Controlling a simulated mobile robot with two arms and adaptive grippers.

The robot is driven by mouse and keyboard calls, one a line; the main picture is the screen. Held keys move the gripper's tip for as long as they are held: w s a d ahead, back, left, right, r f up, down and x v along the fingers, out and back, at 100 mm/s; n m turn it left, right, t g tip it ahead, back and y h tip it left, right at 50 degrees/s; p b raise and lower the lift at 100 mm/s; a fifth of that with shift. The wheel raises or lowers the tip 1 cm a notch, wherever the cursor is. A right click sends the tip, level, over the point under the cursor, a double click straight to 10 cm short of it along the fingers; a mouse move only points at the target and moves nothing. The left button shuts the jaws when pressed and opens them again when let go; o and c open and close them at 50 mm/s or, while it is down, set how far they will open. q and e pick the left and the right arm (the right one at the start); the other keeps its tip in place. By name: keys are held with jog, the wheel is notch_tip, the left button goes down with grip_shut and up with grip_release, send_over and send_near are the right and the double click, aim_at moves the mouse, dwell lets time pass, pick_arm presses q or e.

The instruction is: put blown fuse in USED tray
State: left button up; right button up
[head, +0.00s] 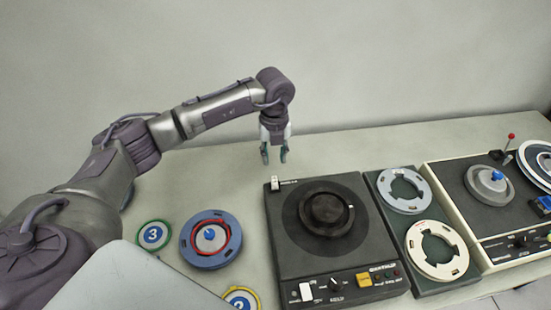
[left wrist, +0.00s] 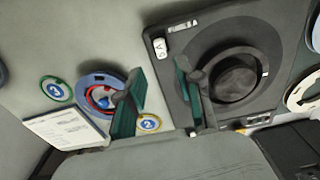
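I cannot make out a blown fuse or a tray marked USED in either view. My left gripper (head: 274,156) hangs pointing down over the back of the table, behind the black turntable unit (head: 283,258). Its fingers are apart with nothing visible between them; the left wrist view also shows the open fingers (left wrist: 158,75). A small white block (head: 275,183) sits at the back left corner of the black unit, close to the fingers in the picture; it also shows in the left wrist view (left wrist: 159,48). My right gripper is not in view.
A blue reel (head: 188,240) lies left of the unit, beside a green-rimmed disc marked 3 (head: 153,235) and a yellow-rimmed disc (head: 240,298). White rings (head: 457,262) and a tape machine (head: 445,170) stand right. A printed sheet (left wrist: 65,130) lies left. The back-left table is bare.

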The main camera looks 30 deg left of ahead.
aim_at(275, 180)
pick_arm(q)
jog(key=shift+s+d+f+b, duration=0.1)
jog(key=shift+s+f+b, duration=0.1)
jog(key=shift+f+b, duration=0.2)
jog(key=shift+s+f+b, duration=0.1)
jog(key=shift+f+b, duration=0.2)
notch_tip(275, 180, down, 7)
jog(key=b, duration=0.4)
jog(key=shift+b, duration=0.4)
jog(key=shift+w+f, duration=0.25)
jog(key=shift+f, duration=0.2)
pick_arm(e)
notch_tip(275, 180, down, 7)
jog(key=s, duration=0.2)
pick_arm(q)
jog(key=shift+r, duration=0.1)
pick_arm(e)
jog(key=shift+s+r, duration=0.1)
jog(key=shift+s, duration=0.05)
pick_arm(q)
grip_shut()
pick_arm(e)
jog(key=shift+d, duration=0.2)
